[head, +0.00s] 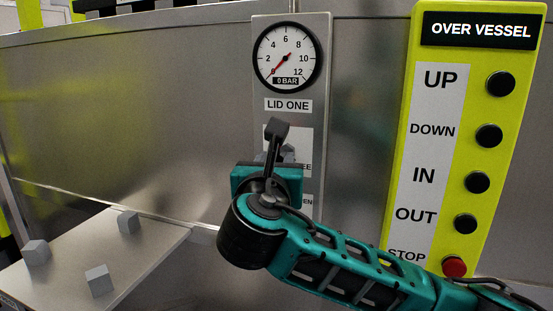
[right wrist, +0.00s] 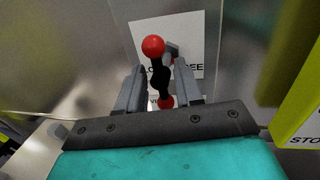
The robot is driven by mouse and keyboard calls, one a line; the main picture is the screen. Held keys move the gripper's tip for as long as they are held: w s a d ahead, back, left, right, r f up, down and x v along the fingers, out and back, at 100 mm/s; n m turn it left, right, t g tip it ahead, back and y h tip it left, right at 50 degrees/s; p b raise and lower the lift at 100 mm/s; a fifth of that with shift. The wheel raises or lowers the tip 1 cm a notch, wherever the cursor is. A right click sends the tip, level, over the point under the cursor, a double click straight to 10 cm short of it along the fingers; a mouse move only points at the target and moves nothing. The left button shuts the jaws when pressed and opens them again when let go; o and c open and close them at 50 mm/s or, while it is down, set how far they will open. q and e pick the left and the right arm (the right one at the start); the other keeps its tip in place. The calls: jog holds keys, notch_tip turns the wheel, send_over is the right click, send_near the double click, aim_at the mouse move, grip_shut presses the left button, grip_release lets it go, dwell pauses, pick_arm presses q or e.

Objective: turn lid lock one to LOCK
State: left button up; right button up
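Lid lock one shows in the right wrist view as a black handle (right wrist: 159,77) with a red ball at its upper end and another red part lower down. It stands in front of a white label whose words are partly covered. My right gripper (right wrist: 160,82) has its two grey fingers apart, one on each side of the handle. I cannot tell whether either finger touches it. In the head view my teal right arm and wrist cover most of the lock on the LID ONE panel (head: 290,105). My left gripper is not in view.
A gauge (head: 287,57) above the lock reads near 0 BAR. A yellow OVER VESSEL button box (head: 440,160) hangs close on the right, with several black buttons and a red STOP. A grey shelf (head: 135,260) with small grey blocks is at lower left.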

jog(key=shift+w+d, duration=0.1)
jog(key=shift+w, duration=0.5)
grip_shut()
